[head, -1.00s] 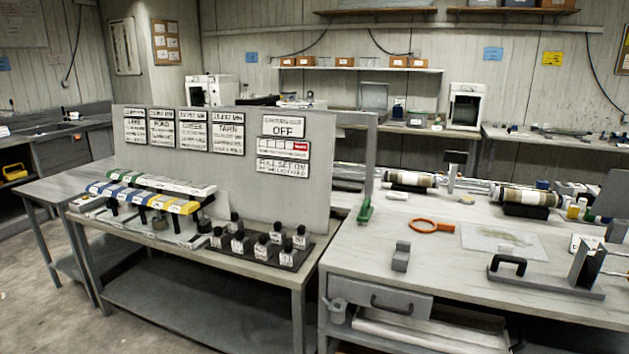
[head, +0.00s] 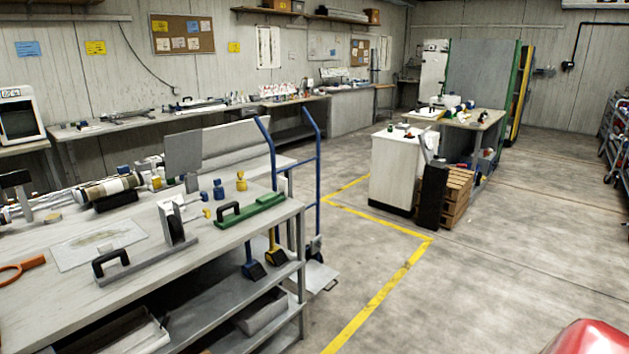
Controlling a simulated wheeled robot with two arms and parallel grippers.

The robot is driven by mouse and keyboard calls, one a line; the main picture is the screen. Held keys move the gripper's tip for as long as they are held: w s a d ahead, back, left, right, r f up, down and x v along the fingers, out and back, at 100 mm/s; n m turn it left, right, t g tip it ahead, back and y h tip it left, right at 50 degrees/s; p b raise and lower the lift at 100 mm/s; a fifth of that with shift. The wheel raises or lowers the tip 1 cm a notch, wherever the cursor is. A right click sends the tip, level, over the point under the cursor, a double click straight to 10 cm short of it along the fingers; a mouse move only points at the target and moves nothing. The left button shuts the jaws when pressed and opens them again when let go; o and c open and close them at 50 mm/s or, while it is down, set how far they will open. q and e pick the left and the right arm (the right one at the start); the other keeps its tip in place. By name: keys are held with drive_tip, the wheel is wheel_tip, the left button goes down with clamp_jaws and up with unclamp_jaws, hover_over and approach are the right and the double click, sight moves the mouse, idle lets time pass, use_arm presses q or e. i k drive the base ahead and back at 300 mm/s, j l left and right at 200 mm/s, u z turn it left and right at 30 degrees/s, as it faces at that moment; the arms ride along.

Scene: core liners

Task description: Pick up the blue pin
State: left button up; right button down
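A small blue upright piece with a rounded top (head: 218,190) stands on the workbench (head: 60,290) towards its right back corner; it looks like the blue pin, but it is small and I cannot be sure. A similar yellow piece (head: 241,181) stands just right of it. Neither of my grippers is in view.
A green bar with a black handle (head: 252,209) lies along the bench's right edge. A blue hand truck (head: 318,190) stands beyond that end. Open floor with a yellow line (head: 385,291) lies right. A white cabinet (head: 392,170) and wooden crate (head: 457,196) stand farther back. Something red (head: 590,338) shows lower right.

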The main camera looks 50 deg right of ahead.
sight(218, 182)
drive_tip(key=z, duration=1.15)
drive_tip(key=u, duration=1.6)
drive_tip(key=z, duration=1.6)
